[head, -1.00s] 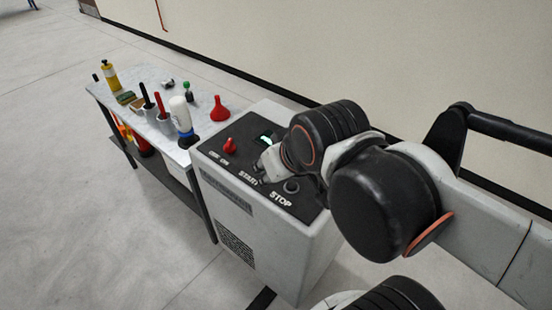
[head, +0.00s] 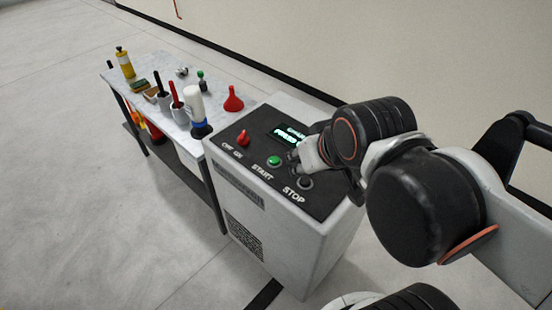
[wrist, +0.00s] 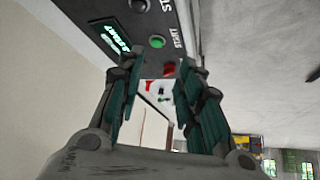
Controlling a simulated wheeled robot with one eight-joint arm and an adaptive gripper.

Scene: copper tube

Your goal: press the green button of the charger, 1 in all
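The charger (head: 292,240) is a light grey box with a dark sloped panel. Its green button (head: 274,160) sits above the word START and is uncovered. The green button also shows in the wrist view (wrist: 157,41), beyond the fingertips. My gripper (head: 295,158) is over the panel, just right of the green button and in front of part of the display. In the wrist view my gripper (wrist: 160,62) has its two fingers apart with nothing between them. Whether a fingertip touches the panel cannot be told.
The panel also has a red OFF/ON knob (head: 243,138), a dark STOP button (head: 305,183) and a lit display (head: 288,133) with green text. A table (head: 150,79) with bottles, cups and a red funnel (head: 233,99) stands left of the charger. A wall rises behind.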

